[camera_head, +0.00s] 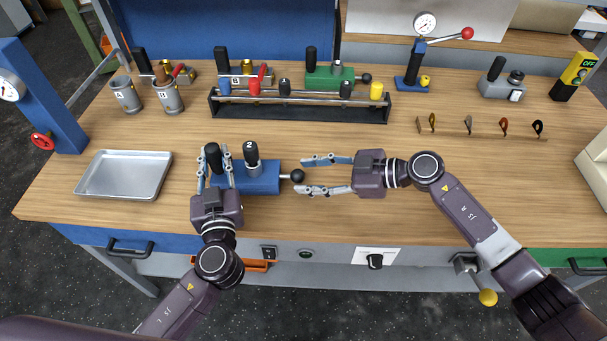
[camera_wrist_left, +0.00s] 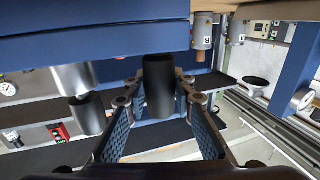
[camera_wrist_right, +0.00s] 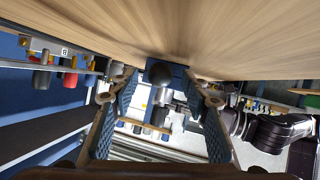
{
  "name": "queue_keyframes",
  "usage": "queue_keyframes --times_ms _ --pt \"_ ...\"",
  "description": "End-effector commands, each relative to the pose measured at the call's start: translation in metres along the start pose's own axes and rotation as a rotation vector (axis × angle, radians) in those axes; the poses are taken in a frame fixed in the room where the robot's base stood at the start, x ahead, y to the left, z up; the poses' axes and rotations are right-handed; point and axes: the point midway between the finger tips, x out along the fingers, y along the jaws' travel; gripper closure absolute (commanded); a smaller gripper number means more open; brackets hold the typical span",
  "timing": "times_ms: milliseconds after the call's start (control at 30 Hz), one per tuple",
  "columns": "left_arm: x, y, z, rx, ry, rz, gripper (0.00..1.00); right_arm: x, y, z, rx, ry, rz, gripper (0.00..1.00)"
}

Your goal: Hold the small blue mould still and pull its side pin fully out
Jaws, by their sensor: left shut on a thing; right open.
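The small blue mould (camera_head: 262,180) stands on the bench with a post marked 2 (camera_head: 251,155) on top. My left gripper (camera_head: 213,162) is shut on the black upright handle (camera_head: 213,150) at the mould's left end. The left wrist view shows this black handle (camera_wrist_left: 158,85) between the fingers. The side pin's black ball knob (camera_head: 297,176) sticks out of the mould's right side. My right gripper (camera_head: 305,175) is open, its fingertips one on each side of the knob. The right wrist view shows the knob (camera_wrist_right: 159,74) between the spread fingertips; I cannot tell if they touch it.
A metal tray (camera_head: 124,175) lies to the left. A black rack (camera_head: 300,108) with several coloured pieces stands behind the mould, with a green mould (camera_head: 330,77) beyond it. Several small hooks stand at the back right. The bench right of my right gripper is clear.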

Motion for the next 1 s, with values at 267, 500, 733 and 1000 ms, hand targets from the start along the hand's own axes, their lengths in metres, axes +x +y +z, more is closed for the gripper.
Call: queue_keyframes --times_ms 267,500,733,1000 --pt "0.0 0.0 0.001 0.0 -0.001 0.0 1.0 0.018 0.0 0.0 -0.001 -0.001 0.001 0.57" --pt "0.0 0.0 0.001 0.0 -0.001 0.0 1.0 0.018 0.0 0.0 -0.001 0.0 0.001 0.6" --pt "0.0 0.0 0.001 0.0 -0.001 0.0 1.0 0.018 0.0 0.0 -0.001 0.0 0.0 0.85" --pt "0.0 0.0 0.001 0.0 -0.001 0.0 1.0 0.017 0.0 0.0 -0.001 0.0 0.001 1.0"
